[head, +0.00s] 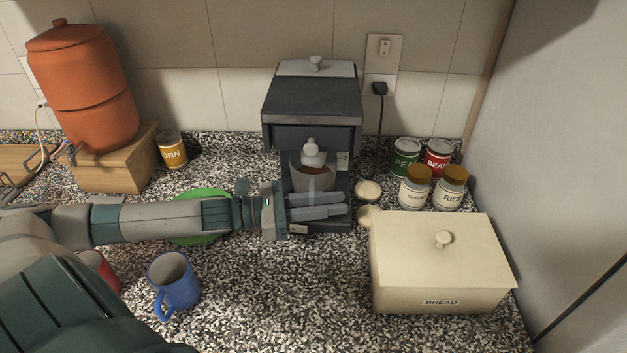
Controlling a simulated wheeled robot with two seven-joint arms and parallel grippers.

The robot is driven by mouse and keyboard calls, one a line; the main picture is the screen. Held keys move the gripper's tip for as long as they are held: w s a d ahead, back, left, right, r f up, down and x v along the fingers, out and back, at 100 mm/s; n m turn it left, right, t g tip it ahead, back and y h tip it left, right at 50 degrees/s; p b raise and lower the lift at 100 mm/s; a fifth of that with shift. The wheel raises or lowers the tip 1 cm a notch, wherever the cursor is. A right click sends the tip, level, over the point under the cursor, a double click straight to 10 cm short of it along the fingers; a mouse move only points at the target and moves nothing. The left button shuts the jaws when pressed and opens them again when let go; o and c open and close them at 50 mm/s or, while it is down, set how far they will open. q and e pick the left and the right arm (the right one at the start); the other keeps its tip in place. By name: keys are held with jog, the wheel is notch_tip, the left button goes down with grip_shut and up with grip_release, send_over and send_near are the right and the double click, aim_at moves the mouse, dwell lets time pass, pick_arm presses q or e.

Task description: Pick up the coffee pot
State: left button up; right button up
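The coffee pot (312,174) has dark contents and a pale lid knob. It stands in the recess of the dark coffee maker (312,98) against the back wall. My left gripper (328,206) reaches in from the left, its fingers pointing right across the front of the pot. The fingers overlap the pot's lower front, where a pale upright part that looks like its handle shows. I cannot tell whether they touch or grip it. The pot's base is hidden behind the fingers. My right gripper is not in view.
A cream bread box (440,262) stands at the right front, with jars (413,190) and cans (405,158) behind it. Two small round pale things sit right of the coffee maker. A blue mug (175,285) and green plate (200,196) are near my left arm. The front middle counter is clear.

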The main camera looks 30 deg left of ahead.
pick_arm(q)
grip_shut()
dwell(1.3)
jog(key=shift+r, duration=0.1)
